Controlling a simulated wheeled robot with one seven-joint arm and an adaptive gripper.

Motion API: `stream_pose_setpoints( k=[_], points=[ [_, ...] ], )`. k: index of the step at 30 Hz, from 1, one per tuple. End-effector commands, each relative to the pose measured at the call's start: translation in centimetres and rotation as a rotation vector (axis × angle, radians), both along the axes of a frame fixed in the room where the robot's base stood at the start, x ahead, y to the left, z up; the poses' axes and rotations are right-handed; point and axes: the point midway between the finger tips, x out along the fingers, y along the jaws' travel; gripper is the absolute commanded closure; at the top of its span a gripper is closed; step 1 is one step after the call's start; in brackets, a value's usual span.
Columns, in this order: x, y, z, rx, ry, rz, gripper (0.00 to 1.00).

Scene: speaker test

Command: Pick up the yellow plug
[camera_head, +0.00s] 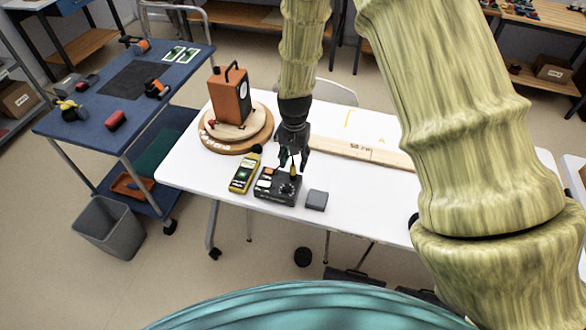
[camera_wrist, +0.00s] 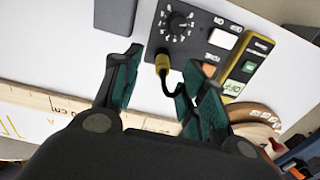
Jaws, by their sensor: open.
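The yellow plug (camera_wrist: 162,62) sits on the black control box (camera_wrist: 190,22), beside its white-marked dial, with a black cable curving from it. In the head view the plug (camera_head: 293,172) is a small yellow spot at the box's (camera_head: 277,187) upper right, between the fingertips. My gripper (camera_wrist: 155,75) is open, with one teal-padded finger on each side of the plug in the wrist view. In the head view my gripper (camera_head: 293,163) points down over the box. I cannot tell whether a finger touches the plug.
A yellow meter (camera_head: 243,173) stands left of the box, and a small grey block (camera_head: 316,200) lies right of it. An orange-brown speaker (camera_head: 230,97) stands on a round wooden turntable (camera_head: 222,145). A wooden ruler (camera_head: 370,152) lies behind on the white table (camera_head: 190,172).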

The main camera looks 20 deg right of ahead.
Motion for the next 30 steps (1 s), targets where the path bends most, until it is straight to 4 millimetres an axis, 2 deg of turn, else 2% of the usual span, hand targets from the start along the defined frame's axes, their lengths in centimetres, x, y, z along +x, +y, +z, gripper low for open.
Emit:
stream_pose_setpoints(
  k=[18,27,28,30],
  points=[
    [0.4,0.2,-4.7,0.000,0.001,0.003,0.58],
    [0.4,0.2,-5.0,0.000,0.000,0.002,0.58],
    [0.4,0.2,-5.0,0.000,0.000,0.002,0.60],
    [0.4,0.2,-5.0,0.000,0.000,0.002,0.73]
  ],
)
